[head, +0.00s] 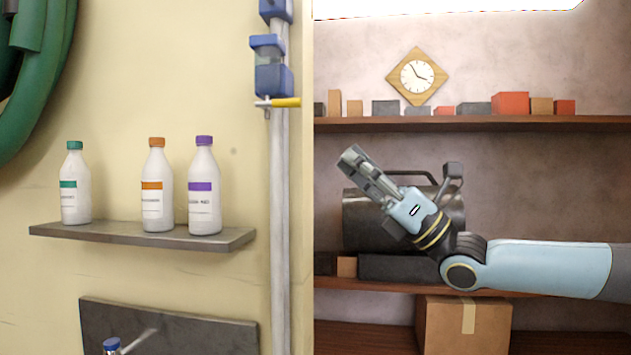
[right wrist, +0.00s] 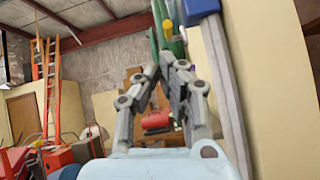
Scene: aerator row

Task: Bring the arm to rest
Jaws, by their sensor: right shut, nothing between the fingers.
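My right gripper (head: 352,158) is raised on its arm, which comes in from the right in the head view. Its fingers point up and to the left. They are shut and empty, in front of the back shelves and apart from anything I can see. In the right wrist view, the fingers (right wrist: 168,72) come together toward their tips, and a red thing (right wrist: 156,121) shows in the background through the gap behind them. My left gripper is not in view.
Three white bottles, with green (head: 75,190), orange (head: 157,190) and purple (head: 204,190) caps, stand on a grey wall shelf (head: 120,234). A vertical pipe (head: 279,200) carries a yellow-handled valve (head: 285,102). Behind my arm are wooden shelves (head: 470,123) and a cardboard box (head: 465,325).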

